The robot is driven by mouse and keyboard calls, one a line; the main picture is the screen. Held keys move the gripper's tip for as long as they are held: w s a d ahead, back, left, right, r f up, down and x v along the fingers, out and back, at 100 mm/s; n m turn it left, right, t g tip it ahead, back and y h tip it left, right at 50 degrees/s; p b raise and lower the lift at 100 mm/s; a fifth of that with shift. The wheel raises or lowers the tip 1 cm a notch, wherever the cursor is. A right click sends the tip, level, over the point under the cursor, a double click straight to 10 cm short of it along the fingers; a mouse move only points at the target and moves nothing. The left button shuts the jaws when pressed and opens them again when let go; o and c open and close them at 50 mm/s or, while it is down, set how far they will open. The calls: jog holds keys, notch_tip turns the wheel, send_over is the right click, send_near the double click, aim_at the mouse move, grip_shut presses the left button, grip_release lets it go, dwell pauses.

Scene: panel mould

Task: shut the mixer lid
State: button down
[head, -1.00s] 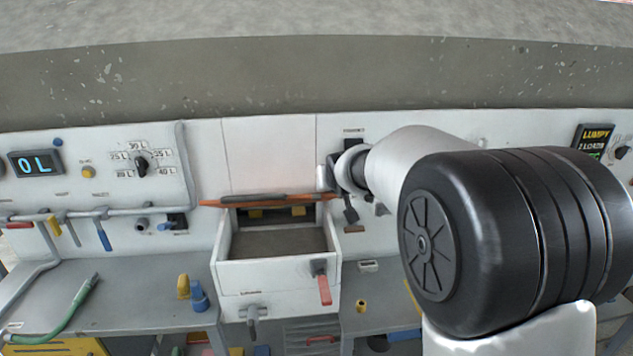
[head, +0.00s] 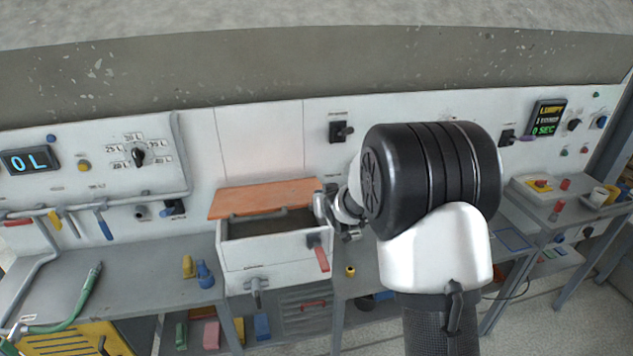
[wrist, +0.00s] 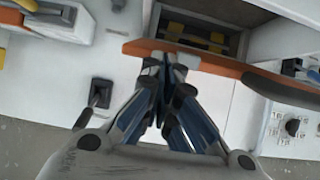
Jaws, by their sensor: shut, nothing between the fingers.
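The mixer (head: 270,265) is a white box with an open top, left of centre in the head view. Its orange lid (head: 265,195) is partly open, tilted above the back of the opening, with a dark handle along its front edge. The dark inside shows below the lid. My gripper (head: 322,207) is at the right end of the lid, its fingers shut with nothing between them. In the wrist view, the shut fingertips (wrist: 166,68) are at the orange lid edge (wrist: 215,66); whether they touch it is unclear.
A blue item (head: 204,274) and a yellow one (head: 188,266) stand on the left bench. A dark wall switch (head: 341,131) is above my gripper. A pipe with hanging tools runs at left.

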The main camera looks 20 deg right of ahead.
jog(key=shift+s+f+b, duration=0.4)
jog(key=shift+f+b, duration=0.95)
jog(key=shift+f, duration=0.25)
jog(key=shift+s+f+b, duration=0.4)
jog(key=shift+f+b, duration=0.9)
jog(key=shift+f, duration=0.35)
jog(key=shift+s+f+b, duration=0.4)
jog(key=shift+f+b, duration=0.95)
jog(key=shift+f, duration=0.25)
jog(key=s+a+r+g, duration=0.1)
jog(key=s+r, duration=0.3)
jog(key=s, duration=0.5)
jog(key=s+a+r+g, duration=0.1)
jog(key=s+r, duration=0.3)
jog(key=s, duration=0.4)
jog(key=s+a+r+g, duration=0.1)
jog(key=s+r, duration=0.3)
jog(key=s, duration=0.5)
jog(key=s+a+g, duration=0.1)
jog(key=s+g, duration=0.1)
jog(key=s, duration=0.7)
jog(key=s+a+g, duration=0.2)
jog(key=s, duration=0.7)
jog(key=shift+a+f, duration=0.3)
jog(key=shift+f, duration=0.05)
